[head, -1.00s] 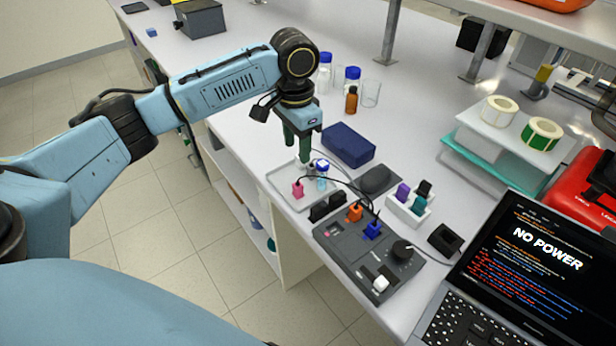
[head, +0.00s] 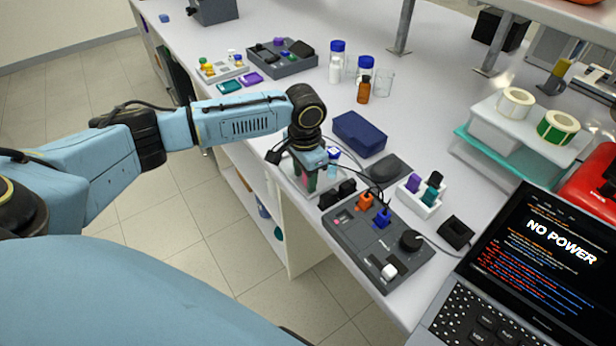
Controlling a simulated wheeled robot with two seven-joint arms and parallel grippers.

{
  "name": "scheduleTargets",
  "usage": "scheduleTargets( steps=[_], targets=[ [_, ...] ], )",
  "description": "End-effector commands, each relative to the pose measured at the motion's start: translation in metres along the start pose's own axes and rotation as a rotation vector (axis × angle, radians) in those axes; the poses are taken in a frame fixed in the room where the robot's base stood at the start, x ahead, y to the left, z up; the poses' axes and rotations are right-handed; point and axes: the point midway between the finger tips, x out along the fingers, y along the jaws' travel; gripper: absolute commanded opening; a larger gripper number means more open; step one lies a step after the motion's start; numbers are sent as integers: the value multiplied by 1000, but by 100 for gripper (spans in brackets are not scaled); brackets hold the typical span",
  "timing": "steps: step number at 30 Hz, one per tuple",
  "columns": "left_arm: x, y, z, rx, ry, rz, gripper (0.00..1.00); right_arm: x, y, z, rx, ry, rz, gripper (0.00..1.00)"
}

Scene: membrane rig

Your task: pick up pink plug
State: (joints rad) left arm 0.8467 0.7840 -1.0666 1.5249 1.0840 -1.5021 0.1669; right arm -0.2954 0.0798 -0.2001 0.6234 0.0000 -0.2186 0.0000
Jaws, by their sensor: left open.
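The pink plug (head: 312,184) stands in a shallow pale tray (head: 289,172) near the bench's front edge and is mostly hidden by my left gripper. The plug shows as a small pink patch at the fingers. I cannot tell whether the fingers touch it. My right gripper is not in view.
A blue-capped vial (head: 333,160) stands just right of the gripper. A grey control box (head: 377,250) with orange and blue plugs is in front. A navy box (head: 360,133) lies behind. The laptop (head: 530,262) reads NO POWER.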

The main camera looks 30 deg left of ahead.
Motion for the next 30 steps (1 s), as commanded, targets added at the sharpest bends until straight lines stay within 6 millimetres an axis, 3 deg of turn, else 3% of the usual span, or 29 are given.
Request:
scheduleTargets(
  steps=[6,16,24,30],
  targets=[
    [0,0,0,1,1,0,43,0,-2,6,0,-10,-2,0],
    [0,0,0,1,0,0,0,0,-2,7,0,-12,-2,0],
    [-4,0,0,1,1,-1,0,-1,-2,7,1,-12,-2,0],
    [-34,0,-1,2,5,-2,0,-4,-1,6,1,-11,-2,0]
  ],
)
